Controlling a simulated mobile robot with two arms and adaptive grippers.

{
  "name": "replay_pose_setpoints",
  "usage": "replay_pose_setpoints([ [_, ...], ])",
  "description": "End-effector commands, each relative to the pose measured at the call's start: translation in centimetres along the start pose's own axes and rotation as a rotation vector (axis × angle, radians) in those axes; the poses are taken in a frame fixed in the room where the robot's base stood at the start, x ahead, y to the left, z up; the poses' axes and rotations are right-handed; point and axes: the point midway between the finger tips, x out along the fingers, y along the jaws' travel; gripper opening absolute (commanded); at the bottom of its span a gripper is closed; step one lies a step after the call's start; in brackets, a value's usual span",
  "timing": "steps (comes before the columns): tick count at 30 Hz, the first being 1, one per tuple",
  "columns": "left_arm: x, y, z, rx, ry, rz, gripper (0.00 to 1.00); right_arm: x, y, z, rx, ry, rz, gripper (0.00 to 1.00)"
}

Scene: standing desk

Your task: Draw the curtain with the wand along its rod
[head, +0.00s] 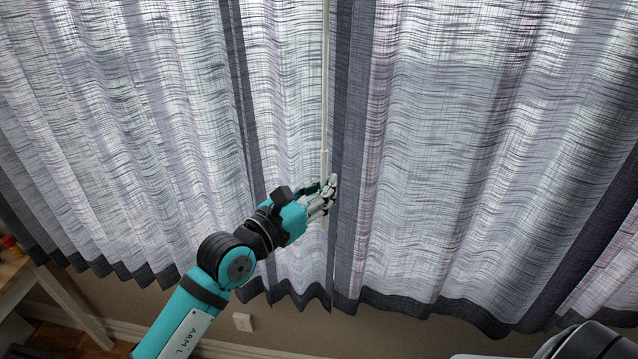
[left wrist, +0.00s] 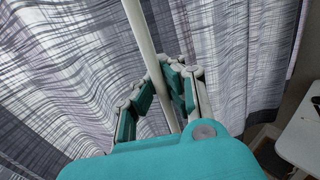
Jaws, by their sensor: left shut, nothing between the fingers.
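The curtain (head: 450,150) is sheer grey-white cloth with dark grey bands, hanging in folds across most of the head view. The thin pale wand (head: 325,90) hangs nearly upright by the dark band near the middle. My left gripper (head: 329,194) is at the wand's lower part, in front of the cloth, and is shut. In the left wrist view, the wand (left wrist: 140,30) runs down to the left gripper's fingers (left wrist: 168,80) and passes close by them; its exact contact with them is unclear. The rod is out of view. My right gripper does not show.
A wall outlet (head: 243,322) is on the wall below the curtain's hem. A light wooden table (head: 50,290) stands at the far left. A white surface (left wrist: 303,130) shows at the right in the left wrist view.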

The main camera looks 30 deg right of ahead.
Motion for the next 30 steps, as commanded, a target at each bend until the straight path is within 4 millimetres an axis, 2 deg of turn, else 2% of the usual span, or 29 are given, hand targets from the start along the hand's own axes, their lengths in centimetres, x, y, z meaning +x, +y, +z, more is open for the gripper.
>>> replay_pose_setpoints([
  [5, 0.0, -0.3, -0.3, -0.003, 0.006, -0.006, 0.02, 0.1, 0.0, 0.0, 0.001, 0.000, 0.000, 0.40],
  [12, 0.0, -0.2, -0.2, -0.002, 0.004, -0.004, 0.33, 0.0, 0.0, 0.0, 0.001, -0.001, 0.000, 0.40],
  [20, -0.1, -0.1, -0.1, -0.001, 0.002, -0.002, 0.34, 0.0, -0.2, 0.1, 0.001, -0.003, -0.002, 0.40],
  [23, -0.6, 0.0, -0.2, -0.002, 0.002, -0.001, 0.34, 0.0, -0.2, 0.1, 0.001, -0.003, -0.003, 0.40],
  [26, -2.0, 0.0, -0.2, -0.002, 0.003, -0.001, 0.34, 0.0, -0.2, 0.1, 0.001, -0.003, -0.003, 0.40],
  [30, -5.0, 0.0, -0.2, -0.002, 0.003, 0.000, 0.34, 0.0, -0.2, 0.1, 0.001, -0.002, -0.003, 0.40],
])
